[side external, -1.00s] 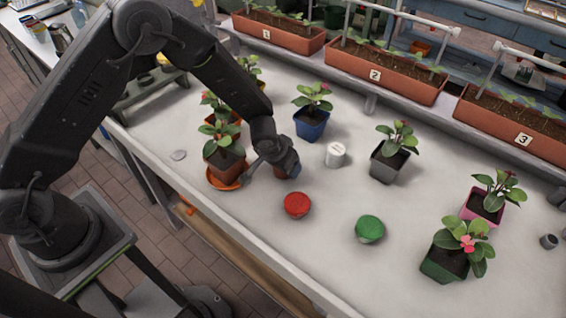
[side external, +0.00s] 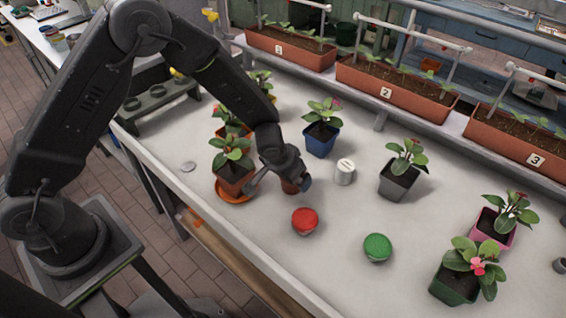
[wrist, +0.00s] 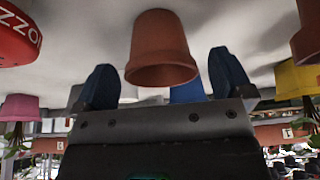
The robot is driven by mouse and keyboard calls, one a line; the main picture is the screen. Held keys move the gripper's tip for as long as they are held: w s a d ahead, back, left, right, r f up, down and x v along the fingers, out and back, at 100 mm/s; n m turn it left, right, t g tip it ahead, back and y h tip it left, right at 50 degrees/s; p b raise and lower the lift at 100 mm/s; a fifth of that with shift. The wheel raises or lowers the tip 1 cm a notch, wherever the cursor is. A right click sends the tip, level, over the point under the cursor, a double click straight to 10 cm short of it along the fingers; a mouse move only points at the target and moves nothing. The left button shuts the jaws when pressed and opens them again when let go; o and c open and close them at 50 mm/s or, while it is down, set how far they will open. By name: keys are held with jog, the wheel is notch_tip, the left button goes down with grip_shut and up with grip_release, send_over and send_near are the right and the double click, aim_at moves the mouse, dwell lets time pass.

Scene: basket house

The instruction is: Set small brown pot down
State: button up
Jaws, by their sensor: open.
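The small brown pot (wrist: 160,45) shows between my gripper's two spread fingers in the wrist view, which is upside down. Its wide rim faces the gripper body and its narrow base is toward the pale bench top; it appears to stand upright there. Gaps show between the pot and both fingers. In the side view the pot (side external: 290,186) is low at the bench, partly hidden by my gripper (side external: 277,187). My gripper (wrist: 163,75) is open around the pot, not clamped on it.
A potted plant on an orange saucer (side external: 235,196) stands close left of my gripper. A white cylinder (side external: 345,173) is to the right, a red-topped tin (side external: 304,221) in front and a green-topped one (side external: 377,248) beyond. A blue pot (side external: 320,145) stands behind. Bare bench lies between them.

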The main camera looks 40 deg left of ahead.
jog(key=v, duration=0.9)
jog(key=s+a+r, duration=0.2)
jog(key=r, duration=0.3)
jog(key=s+a+r, duration=0.2)
jog(key=r, duration=0.3)
jog(key=s+a+r, duration=0.2)
jog(key=s+r, duration=0.3)
jog(key=s, duration=0.4)
jog(key=s+a+r+t, duration=0.1)
jog(key=s+a+r, duration=0.2)
jog(key=s+r, duration=0.3)
jog(key=s, duration=0.3)
